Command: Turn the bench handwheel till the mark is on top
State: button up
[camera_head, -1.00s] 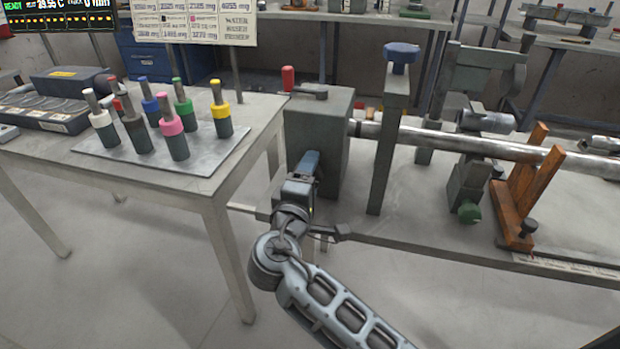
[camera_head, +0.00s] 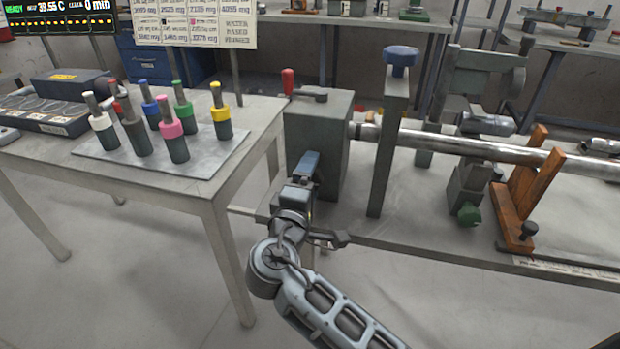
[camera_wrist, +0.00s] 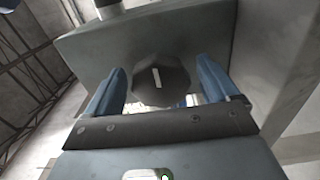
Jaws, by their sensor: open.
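The handwheel (camera_wrist: 160,80) shows in the wrist view as a dark, faceted knob on the face of a grey block. My gripper (camera_wrist: 161,68) is open, with one blue finger on each side of the knob. Gaps show between the fingers and the knob, and I see no clear contact. In the head view my gripper (camera_head: 306,166) is at the left front of the grey block (camera_head: 325,130). The handwheel is hidden there.
A table (camera_head: 215,190) with a plate of coloured-topped pegs (camera_head: 172,140) stands close on the left. On the bench to the right are a steel bar (camera_head: 450,148), a blue-topped post (camera_head: 390,140) and a wooden stand (camera_head: 525,190). The floor in front is clear.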

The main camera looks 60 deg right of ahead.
jog(key=v, duration=0.7)
dwell(0.5)
jog(key=s+a+f+n+t+y+p, duration=0.25)
jog(key=s+a+f+t+y, duration=0.25)
jog(key=s+a+f+y, duration=0.55)
jog(key=s+a+r+m+t+y+p, duration=0.1)
jog(key=s+r+m+t+y, duration=0.1)
jog(key=s+r, duration=0.5)
jog(key=s+a+r+m+t+y+p, duration=0.1)
jog(key=s+r+m+y, duration=0.3)
jog(key=s+r, duration=0.4)
jog(key=shift+s+a+t, duration=0.4)
jog(key=shift+s+a, duration=0.35)
jog(key=shift+s, duration=0.25)
